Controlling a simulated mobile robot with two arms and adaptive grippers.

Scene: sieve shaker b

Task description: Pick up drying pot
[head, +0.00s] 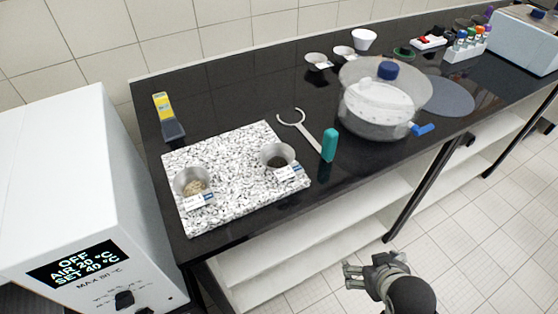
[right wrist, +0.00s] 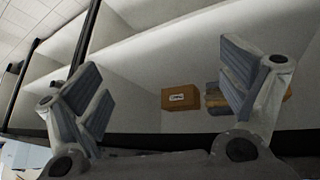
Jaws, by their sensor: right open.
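Two small metal pots with white labels stand on a speckled stone slab (head: 235,193) on the black bench. The left pot (head: 192,184) holds pale beige material. The right pot (head: 277,157) holds dark material. Which one is the drying pot I cannot tell. My right gripper (head: 352,275) is in front of the bench, below its top and apart from the pots. In the right wrist view its fingers (right wrist: 165,85) are spread and empty, facing the shelf under the bench. My left gripper is not in view.
A ring-ended tool with a teal handle (head: 329,145) lies right of the slab. A lidded clear desiccator (head: 378,112) stands beyond it. A yellow-grey device (head: 168,117) lies behind the slab. A white oven (head: 75,190) stands at left. A box (right wrist: 181,98) sits on the shelf.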

